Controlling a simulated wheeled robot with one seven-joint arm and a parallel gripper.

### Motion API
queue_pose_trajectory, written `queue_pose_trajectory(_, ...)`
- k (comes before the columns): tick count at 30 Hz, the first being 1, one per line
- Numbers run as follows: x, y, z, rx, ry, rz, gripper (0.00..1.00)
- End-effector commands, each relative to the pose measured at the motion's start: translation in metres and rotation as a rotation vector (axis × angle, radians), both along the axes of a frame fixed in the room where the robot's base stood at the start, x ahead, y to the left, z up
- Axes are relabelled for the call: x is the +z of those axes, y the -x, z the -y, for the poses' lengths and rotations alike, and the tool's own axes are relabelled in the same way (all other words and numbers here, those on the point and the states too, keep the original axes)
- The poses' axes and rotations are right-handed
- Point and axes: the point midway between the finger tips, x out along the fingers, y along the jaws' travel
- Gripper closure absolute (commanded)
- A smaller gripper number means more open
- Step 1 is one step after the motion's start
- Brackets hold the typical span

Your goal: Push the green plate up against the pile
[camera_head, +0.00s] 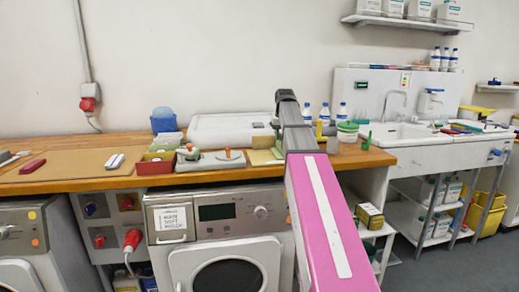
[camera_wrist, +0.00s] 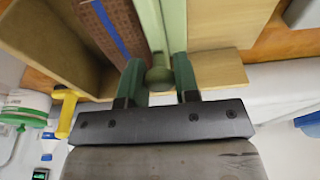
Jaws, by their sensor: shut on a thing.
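In the wrist view the green plate (camera_wrist: 174,24) stands on edge inside a tan wooden holder (camera_wrist: 223,25). A rounded green knob (camera_wrist: 159,75) is at its near end. My gripper (camera_wrist: 160,80) has its two dark green fingers on either side of the knob and is shut on it. The pile looks like the brown speckled piece with a blue stripe (camera_wrist: 112,24), left of the plate. A narrow pale strip shows between them, and I cannot tell whether they touch. In the head view my arm hides the gripper and most of the holder (camera_head: 265,157).
A yellow-handled thing (camera_wrist: 67,113) and a green-lidded tub (camera_wrist: 25,107) are close on the left in the wrist view.

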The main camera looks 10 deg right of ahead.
Motion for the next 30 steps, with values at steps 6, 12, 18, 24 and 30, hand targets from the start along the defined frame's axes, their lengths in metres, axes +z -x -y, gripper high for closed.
queue_pose_trajectory(6,0.0,0.0,0.014,-0.002,0.001,0.001,0.82)
queue_pose_trajectory(12,0.0,0.0,0.026,-0.001,0.0,0.001,0.82)
queue_pose_trajectory(18,0.0,0.0,0.038,-0.002,0.0,0.001,0.82)
queue_pose_trajectory(24,0.0,0.0,0.049,-0.001,0.0,0.001,0.82)
queue_pose_trajectory(30,0.0,0.0,0.051,0.0,0.0,0.001,0.53)
